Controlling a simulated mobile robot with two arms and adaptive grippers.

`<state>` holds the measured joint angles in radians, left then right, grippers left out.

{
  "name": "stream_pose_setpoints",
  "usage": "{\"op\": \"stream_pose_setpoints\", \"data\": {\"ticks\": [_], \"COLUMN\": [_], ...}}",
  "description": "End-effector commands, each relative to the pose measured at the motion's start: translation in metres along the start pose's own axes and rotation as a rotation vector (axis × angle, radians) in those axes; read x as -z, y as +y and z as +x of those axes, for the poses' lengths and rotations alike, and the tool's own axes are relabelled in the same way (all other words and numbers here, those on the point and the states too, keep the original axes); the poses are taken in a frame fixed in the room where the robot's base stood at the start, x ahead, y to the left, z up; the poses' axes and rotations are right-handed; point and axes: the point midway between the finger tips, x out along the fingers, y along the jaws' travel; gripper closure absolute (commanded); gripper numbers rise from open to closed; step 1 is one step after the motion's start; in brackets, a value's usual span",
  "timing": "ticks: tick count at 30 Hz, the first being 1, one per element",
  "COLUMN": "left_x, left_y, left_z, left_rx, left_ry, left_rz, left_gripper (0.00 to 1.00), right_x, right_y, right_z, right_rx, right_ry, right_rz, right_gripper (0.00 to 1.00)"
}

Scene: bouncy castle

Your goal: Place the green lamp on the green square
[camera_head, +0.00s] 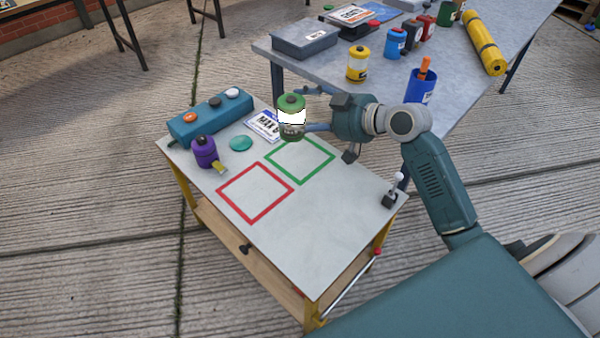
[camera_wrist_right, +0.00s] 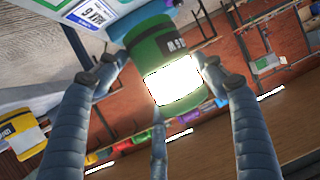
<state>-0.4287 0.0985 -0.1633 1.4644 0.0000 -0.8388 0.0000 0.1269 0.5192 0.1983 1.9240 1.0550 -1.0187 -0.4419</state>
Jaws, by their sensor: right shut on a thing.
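The green lamp (camera_head: 291,103), with a green cap and a glowing white band, is held in my right gripper (camera_head: 306,122). It appears upright, above the far part of the small table, near the far corner of the green square (camera_head: 300,160). The green square is an empty outline on the tabletop. My left gripper is not in view.
A grey table (camera_head: 385,88) with containers stands behind.

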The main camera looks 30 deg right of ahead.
Motion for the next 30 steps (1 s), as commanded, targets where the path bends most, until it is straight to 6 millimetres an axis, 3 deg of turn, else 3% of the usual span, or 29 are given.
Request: {"op": "stream_pose_setpoints", "data": {"ticks": [1,9,17,23,30], "left_x": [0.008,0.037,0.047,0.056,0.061], "left_y": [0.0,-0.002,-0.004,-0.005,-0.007], "left_z": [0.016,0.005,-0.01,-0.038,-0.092], "left_rx": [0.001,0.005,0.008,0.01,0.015], "left_ry": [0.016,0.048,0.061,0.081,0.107], "left_rz": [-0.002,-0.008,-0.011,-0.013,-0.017], "left_gripper": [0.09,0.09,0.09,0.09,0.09], "right_x": [-0.011,-0.003,0.004,-0.032,-0.091], "right_y": [0.016,0.081,0.105,0.107,0.108], "right_z": [0.017,0.054,0.063,0.078,0.102], "right_rx": [-0.038,-0.218,-0.292,-0.294,-0.294], "right_ry": [0.011,0.014,0.01,0.004,0.006], "right_rz": [0.01,0.093,0.129,0.136,0.136], "right_gripper": [0.7,0.7,0.7,0.7,0.7]}}
